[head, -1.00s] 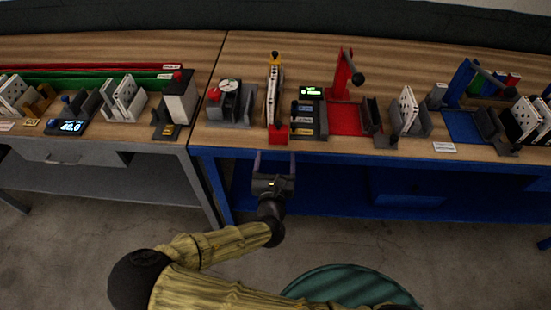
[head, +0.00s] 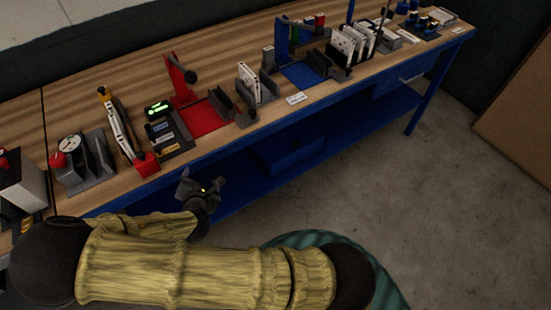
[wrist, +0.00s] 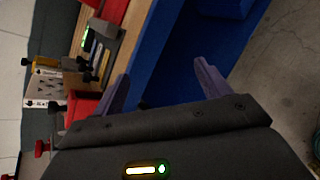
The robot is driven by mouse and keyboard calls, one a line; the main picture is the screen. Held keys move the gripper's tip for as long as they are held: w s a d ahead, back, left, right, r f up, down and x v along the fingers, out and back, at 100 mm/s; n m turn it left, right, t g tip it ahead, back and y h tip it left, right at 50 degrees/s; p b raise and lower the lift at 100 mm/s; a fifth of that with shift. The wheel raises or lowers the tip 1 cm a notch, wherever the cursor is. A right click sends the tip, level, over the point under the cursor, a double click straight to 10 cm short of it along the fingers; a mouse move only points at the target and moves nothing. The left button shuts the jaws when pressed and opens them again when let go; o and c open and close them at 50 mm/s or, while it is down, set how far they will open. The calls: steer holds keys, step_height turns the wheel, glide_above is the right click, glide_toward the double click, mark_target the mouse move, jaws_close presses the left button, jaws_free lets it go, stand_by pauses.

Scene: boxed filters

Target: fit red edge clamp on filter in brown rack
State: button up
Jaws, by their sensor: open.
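My gripper (head: 203,180) is open and empty, in front of the blue bench's front edge and below its top. The wrist view shows its two spread fingers (wrist: 162,84) with nothing between them. A red block (head: 146,163), which may be the red edge clamp, sits at the front end of a thin upright white panel (head: 121,132) with a yellow piece (head: 103,93) at its far end. The red block also shows in the wrist view (wrist: 84,106), left of the fingers and partly hidden. I cannot make out a brown rack in the current views.
A grey holder with a round dial (head: 70,143) stands left of the panel. Right of it are a labelled dark tray (head: 165,129), a red stand (head: 180,80), white filters in a grey rack (head: 249,82) and a blue stand (head: 282,40). Floor right of my arm is clear.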

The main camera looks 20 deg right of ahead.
steer(key=s+d+r+m+g+y, duration=0.1)
steer(key=s+d+r+m+g, duration=0.3)
steer(key=d+r+m, duration=0.4)
steer(key=s+d+r+m+g+y, duration=0.1)
steer(key=s+d+r+m+g, duration=0.4)
steer(key=d+m, duration=0.6)
step_height(320, 180, up, 3)
steer(key=s+m, duration=0.2)
steer(key=m, duration=0.5)
steer(key=shift+s+d, duration=0.15)
steer(key=shift+d, duration=0.2)
steer(key=shift+o, duration=0.4)
steer(key=shift+s+a, duration=0.1)
steer(key=shift+s, duration=0.05)
